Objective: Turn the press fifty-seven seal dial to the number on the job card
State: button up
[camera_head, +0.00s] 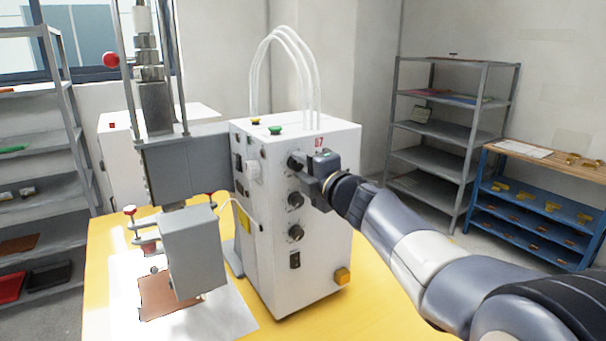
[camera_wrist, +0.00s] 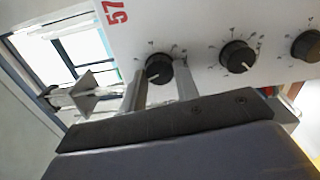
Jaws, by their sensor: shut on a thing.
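The white press control box (camera_head: 262,150) stands on the yellow table and carries a red number, which reads 57 in the wrist view (camera_wrist: 117,12). A column of black dials runs down its face. My gripper (camera_head: 306,166) is at the top dial (camera_head: 293,162), nearest the number. In the wrist view the gripper's fingers (camera_wrist: 161,82) sit on either side of that dial (camera_wrist: 158,68), shut on it. Its pale pointer mark appears to face down-left. The scale figures are too small to read. I cannot make out a job card for certain.
Two other dials, middle (camera_head: 295,200) and lower (camera_head: 296,232), sit below. The grey press head (camera_head: 193,250) stands left of the box, over a brown sheet (camera_head: 160,297). Grey shelves (camera_head: 432,134) and a blue rack (camera_head: 530,215) stand at the right, apart from the box.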

jog(key=shift+n, duration=0.6)
jog(key=shift+n+b, duration=0.3)
jog(key=o, duration=1)
jog(key=shift+c, duration=0.2)
jog(key=shift+s, duration=0.1)
jog(key=v, duration=1)
jog(key=shift+s+d, duration=0.25)
